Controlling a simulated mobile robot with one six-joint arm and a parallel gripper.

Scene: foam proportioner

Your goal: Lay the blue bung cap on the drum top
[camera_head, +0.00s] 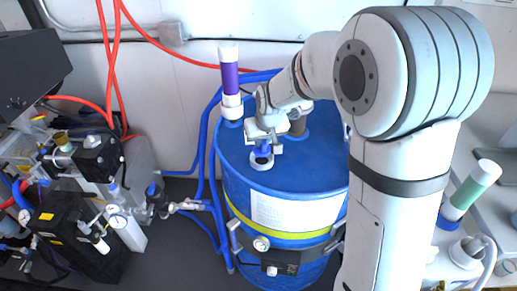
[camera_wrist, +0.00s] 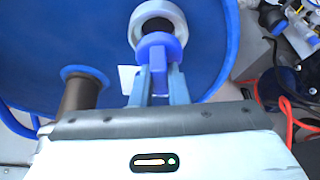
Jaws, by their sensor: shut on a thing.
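The blue bung cap (camera_wrist: 163,48) is between the fingers of my gripper (camera_wrist: 153,84) in the wrist view, shut on its upright tab. In the head view my gripper (camera_head: 263,142) is over the near left part of the drum top, and the cap (camera_head: 262,149) shows just below it. The blue drum (camera_head: 233,180) stands upright, and its top (camera_wrist: 215,55) fills much of the wrist view. A white ring (camera_head: 262,163) around a dark opening (camera_wrist: 158,27) is on the drum top, beside the cap and partly overlapped by it in the wrist view. I cannot tell whether the cap touches the top.
A brown pipe with a blue collar (camera_wrist: 80,90) rises from the drum top near my gripper. A purple-and-white cylinder (camera_head: 229,75) stands at the drum's left rim. Black equipment (camera_head: 85,215) and red hoses (camera_head: 112,60) are on the left. Some drum top is bare.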

